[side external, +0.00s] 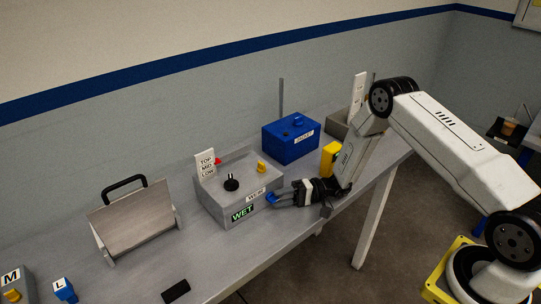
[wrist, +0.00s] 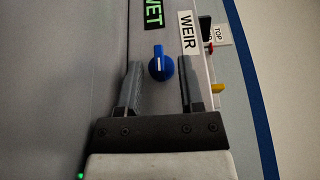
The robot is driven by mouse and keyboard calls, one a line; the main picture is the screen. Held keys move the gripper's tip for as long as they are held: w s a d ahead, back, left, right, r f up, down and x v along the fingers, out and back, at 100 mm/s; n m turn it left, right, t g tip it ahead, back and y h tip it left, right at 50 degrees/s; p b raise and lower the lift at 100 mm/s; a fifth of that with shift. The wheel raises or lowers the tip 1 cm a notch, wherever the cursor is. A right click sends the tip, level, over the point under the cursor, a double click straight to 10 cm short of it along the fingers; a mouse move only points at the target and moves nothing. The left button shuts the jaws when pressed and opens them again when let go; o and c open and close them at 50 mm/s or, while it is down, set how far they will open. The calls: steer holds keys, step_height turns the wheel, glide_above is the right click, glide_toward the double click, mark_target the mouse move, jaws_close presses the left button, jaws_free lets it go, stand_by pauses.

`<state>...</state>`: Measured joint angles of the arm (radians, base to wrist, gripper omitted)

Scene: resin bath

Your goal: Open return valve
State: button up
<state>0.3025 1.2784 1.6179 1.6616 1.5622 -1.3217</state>
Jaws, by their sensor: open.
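A blue knob (side external: 271,198) with a white pointer line sits on the front face of the grey box (side external: 222,207) labelled WEIR and WET. No label reading "return valve" is legible; this knob looks like a valve handle. In the wrist view the knob (wrist: 161,66) shows between my two open fingers, with a gap on each side. Its white line points along the fingers' length. My gripper (side external: 283,198) is at the front of the box, its fingertips close to the knob. I cannot tell whether the tips overlap the knob in depth.
On the box top stand a black knob (side external: 231,183), a yellow knob (side external: 262,167) and a TOP/MID/LOW plate (side external: 206,166) with a red pointer. A blue box (side external: 291,141) and a yellow block (side external: 329,158) stand right; a black-handled tray (side external: 133,221) stands left.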

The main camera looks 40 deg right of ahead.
steer(key=shift+v, duration=3.55)
steer(key=shift+a+r, duration=0.1)
steer(key=shift+r, duration=0.05)
steer(key=shift+s+a+r+g, duration=0.25)
steer(key=shift+a+g, duration=0.2)
steer(key=shift+g, duration=0.15)
steer(key=s+a+r+g+h, duration=0.1)
steer(key=g, duration=0.1)
steer(key=s+a+r+n+g+h, duration=0.1)
steer(key=s+a+g, duration=0.1)
steer(key=shift+s+a+r, duration=0.1)
steer(key=shift+s+r, duration=0.05)
steer(key=shift+s, duration=0.05)
steer(key=s+d+r+n+t+h, duration=0.1)
steer(key=s+r+n+h, duration=0.2)
steer(key=s+r+h, duration=0.7)
steer(key=s+h, duration=0.2)
steer(key=h, duration=0.2)
steer(key=shift+s+d+r+n+h, duration=0.2)
steer(key=shift+d+n+h, duration=0.1)
steer(key=shift+h, duration=0.1)
